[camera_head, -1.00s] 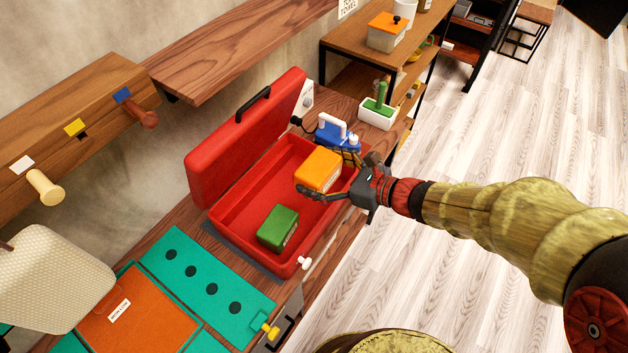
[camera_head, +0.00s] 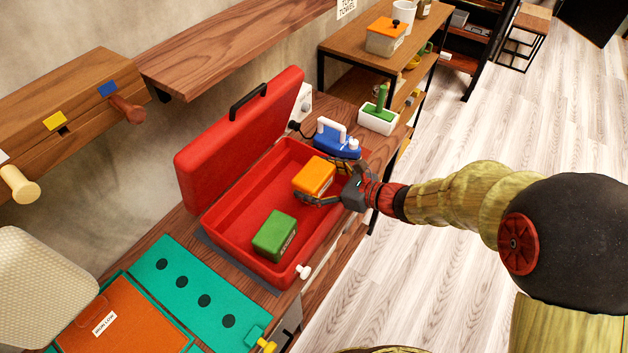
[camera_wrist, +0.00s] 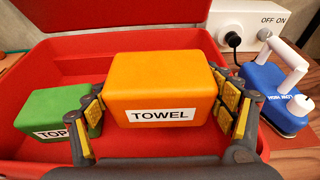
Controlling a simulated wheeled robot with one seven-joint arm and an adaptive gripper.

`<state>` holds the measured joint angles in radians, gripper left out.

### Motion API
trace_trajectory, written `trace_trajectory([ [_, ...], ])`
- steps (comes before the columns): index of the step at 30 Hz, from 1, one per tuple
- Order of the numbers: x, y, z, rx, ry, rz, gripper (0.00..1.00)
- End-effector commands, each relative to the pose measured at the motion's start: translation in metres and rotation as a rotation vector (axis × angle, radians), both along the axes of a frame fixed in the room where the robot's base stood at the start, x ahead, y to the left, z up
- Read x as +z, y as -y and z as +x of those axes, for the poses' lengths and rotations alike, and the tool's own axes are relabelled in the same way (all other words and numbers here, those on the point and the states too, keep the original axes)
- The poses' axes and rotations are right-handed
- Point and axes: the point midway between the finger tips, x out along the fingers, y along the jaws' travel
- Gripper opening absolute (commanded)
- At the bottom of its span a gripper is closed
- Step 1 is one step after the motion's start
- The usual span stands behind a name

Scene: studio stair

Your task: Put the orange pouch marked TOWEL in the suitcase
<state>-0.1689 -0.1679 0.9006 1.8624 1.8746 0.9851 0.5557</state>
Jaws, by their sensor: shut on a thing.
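The orange pouch marked TOWEL (camera_head: 314,175) is between the fingers of my gripper (camera_head: 333,180). The pouch also shows large in the wrist view (camera_wrist: 160,88), its label facing the camera, with yellow finger pads (camera_wrist: 226,105) at its sides. My gripper is shut on it. The red suitcase (camera_head: 236,228) stands open on the wooden bench, its lid raised at the back left. The pouch is over the right end of the suitcase's interior; I cannot tell whether it touches the floor. A green pouch (camera_head: 274,235) marked TOP, as far as its label shows, lies inside near the front.
A blue iron with a white handle (camera_head: 338,138) stands just beyond the suitcase's right end. A white ON/OFF box (camera_wrist: 250,25) is behind it. A teal folding board with an orange panel (camera_head: 190,292) lies in front. The suitcase's middle floor is clear.

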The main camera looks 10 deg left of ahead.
Motion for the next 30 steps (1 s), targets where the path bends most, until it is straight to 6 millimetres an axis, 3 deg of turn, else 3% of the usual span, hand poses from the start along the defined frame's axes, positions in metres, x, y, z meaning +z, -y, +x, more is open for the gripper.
trace_trajectory([
  [19, -0.011, 0.0, 0.0, 0.0, 0.0, 0.001, 0.51],
  [20, -0.011, 0.0, 0.0, 0.0, -0.001, 0.0, 0.84],
  [30, -0.011, 0.0, 0.0, 0.0, 0.0, 0.0, 1.0],
])
